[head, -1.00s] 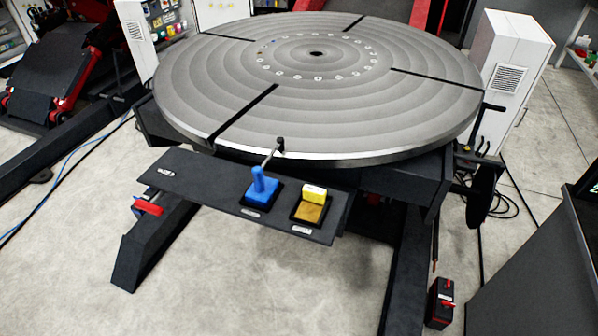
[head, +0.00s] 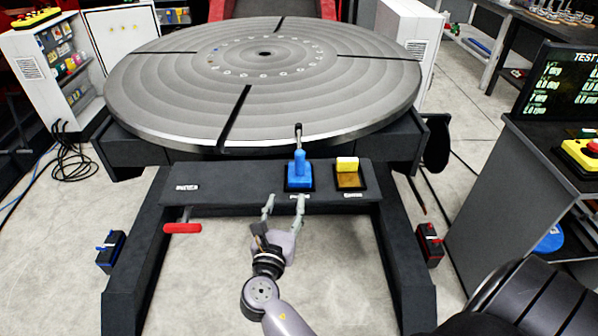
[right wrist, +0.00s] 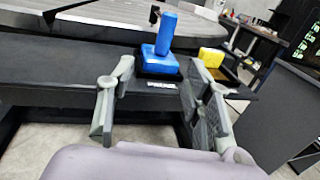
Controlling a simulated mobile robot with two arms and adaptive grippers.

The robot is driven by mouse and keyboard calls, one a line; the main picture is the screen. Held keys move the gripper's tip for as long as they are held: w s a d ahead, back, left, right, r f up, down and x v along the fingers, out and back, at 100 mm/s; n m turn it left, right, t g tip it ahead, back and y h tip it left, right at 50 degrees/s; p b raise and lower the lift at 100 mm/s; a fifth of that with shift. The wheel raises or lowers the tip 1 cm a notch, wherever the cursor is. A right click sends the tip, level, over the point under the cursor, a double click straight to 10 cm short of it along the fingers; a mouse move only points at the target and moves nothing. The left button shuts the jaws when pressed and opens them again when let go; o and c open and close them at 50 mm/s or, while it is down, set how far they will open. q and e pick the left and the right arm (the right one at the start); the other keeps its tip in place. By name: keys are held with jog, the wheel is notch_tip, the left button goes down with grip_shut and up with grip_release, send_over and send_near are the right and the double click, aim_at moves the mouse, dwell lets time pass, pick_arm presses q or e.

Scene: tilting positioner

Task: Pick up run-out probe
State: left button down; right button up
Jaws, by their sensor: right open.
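The run-out probe (head: 300,170) has a blue body and a thin rod with a dark tip pointing up. It stands in a black holder on the dark shelf (head: 235,182) in front of the round table. It also shows in the right wrist view (right wrist: 163,47), beyond and between the fingers. My right gripper (head: 286,200) is open and empty, at the shelf's front edge, short of the probe and not touching it. Its two spread fingers also show in the right wrist view (right wrist: 157,75). My left gripper is not in view.
A yellow block (head: 347,164) sits in a holder close to the right of the probe. The large grooved turntable (head: 330,95) is just behind the shelf. A red handle (head: 182,228) sticks out below the shelf at left. A dark console (head: 540,170) stands at right.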

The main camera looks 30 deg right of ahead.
aim_at(299, 168)
jog(key=b+x, duration=0.1)
jog(key=x, duration=0.7)
jog(key=shift+w+d+f+b, duration=0.2)
jog(key=shift+w+d+b, duration=0.05)
jog(key=shift+w+b, duration=0.1)
jog(key=shift+w+d, duration=0.4)
jog(key=shift+d, duration=0.05)
jog(key=b+x, duration=0.1)
jog(key=x, duration=0.4)
jog(key=shift+s+d+b, duration=0.15)
jog(key=shift+d+b, duration=0.2)
jog(key=shift+b, duration=0.05)
jog(key=shift+r, duration=0.1)
jog(key=shift+s, duration=0.1)
jog(key=shift+c, duration=0.5)
grip_shut()
jog(key=shift+r, duration=0.15)
